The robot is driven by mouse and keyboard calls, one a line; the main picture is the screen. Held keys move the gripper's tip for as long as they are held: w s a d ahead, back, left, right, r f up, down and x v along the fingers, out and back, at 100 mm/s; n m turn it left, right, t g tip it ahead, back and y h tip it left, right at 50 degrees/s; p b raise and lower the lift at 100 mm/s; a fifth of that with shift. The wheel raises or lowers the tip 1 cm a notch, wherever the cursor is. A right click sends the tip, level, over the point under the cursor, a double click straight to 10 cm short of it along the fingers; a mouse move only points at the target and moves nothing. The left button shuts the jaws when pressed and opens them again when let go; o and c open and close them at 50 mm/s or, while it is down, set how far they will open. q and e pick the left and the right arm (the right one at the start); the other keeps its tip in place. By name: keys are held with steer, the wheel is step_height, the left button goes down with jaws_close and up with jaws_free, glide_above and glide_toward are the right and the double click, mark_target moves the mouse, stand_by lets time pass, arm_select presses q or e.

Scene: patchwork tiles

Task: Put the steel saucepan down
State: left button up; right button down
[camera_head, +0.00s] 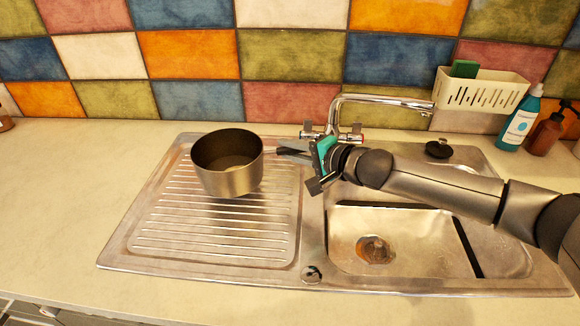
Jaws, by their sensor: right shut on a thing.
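The steel saucepan (228,178) is over the ribbed drainboard (170,235) of the steel sink unit, left of the basin. It is upright and open at the top, with a dark inside. Its handle points right. My right gripper (297,151), with teal parts, reaches in from the right and is shut on the handle. I cannot tell for sure whether the pan's base touches the drainboard. My left gripper is not in view.
The faucet (385,99) stands behind my right arm. The sink basin (400,240) is right of the drainboard.

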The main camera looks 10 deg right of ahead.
steer(key=shift+f+b, duration=0.55)
steer(key=shift+f, duration=1.35)
steer(key=c, duration=0.7)
jaws_free()
steer(key=shift+f, duration=0.15)
steer(key=p+v, duration=0.1)
steer(key=v, duration=1.1)
